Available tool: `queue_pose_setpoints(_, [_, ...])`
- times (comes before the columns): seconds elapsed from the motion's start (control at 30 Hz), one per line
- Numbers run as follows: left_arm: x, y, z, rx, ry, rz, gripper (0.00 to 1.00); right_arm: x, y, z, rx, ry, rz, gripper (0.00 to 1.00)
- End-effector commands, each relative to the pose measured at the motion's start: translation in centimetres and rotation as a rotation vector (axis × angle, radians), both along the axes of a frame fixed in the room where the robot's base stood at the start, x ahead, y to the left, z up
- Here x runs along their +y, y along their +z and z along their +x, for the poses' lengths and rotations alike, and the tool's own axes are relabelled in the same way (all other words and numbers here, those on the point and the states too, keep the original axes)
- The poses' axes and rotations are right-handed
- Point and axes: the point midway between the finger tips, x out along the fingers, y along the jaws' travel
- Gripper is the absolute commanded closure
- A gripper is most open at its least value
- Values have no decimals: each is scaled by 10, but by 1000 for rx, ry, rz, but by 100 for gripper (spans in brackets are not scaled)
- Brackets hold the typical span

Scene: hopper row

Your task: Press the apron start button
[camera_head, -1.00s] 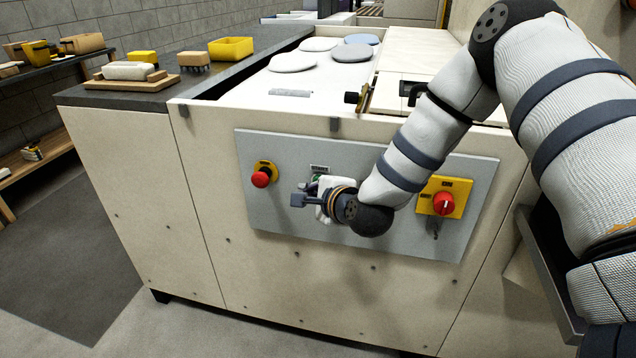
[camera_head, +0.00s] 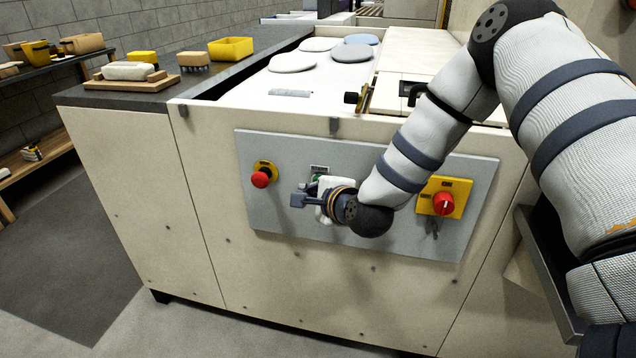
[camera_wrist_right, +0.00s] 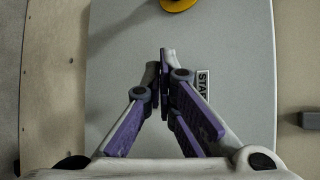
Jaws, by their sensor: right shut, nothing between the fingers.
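The grey control panel (camera_head: 275,214) is on the front of the pale cabinet. A small bit of green, likely the start button (camera_head: 317,179), shows under a label, mostly hidden behind my right gripper (camera_head: 303,196). The right gripper is shut and empty, in front of the panel's middle. In the right wrist view its fingers (camera_wrist_right: 164,58) meet just beside the start label (camera_wrist_right: 203,87), and the button is hidden behind them. I cannot tell whether the fingertips touch it. My left gripper is not in view.
A red mushroom button on a yellow base (camera_head: 261,178) is left of the gripper. A red rotary switch on a yellow plate (camera_head: 443,203) is to the right, with keys below it. Flat pale discs (camera_head: 292,62) lie on the cabinet top. A yellow bin (camera_head: 231,48) stands on the dark counter.

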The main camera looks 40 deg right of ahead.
Motion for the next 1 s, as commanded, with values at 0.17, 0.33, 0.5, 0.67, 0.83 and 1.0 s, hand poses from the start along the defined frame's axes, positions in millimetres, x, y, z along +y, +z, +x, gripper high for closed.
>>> queue_pose_setpoints(0.17, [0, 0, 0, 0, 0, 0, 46, -1, 0, 1, 0, 0, 0, 100])
queue_pose_setpoints(0.33, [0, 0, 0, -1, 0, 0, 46, -6, 0, 5, -1, -2, 0, 100])
queue_pose_setpoints(0.5, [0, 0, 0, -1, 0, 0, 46, -6, 0, 6, 0, 0, 0, 100])
queue_pose_setpoints(0.67, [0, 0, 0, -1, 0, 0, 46, -7, 0, 6, 0, 0, 0, 100])
queue_pose_setpoints(0.83, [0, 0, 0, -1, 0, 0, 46, -8, 0, 7, 0, 0, 0, 100])
queue_pose_setpoints(1.0, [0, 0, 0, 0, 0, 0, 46, -9, 0, 8, -1, 0, 0, 100])
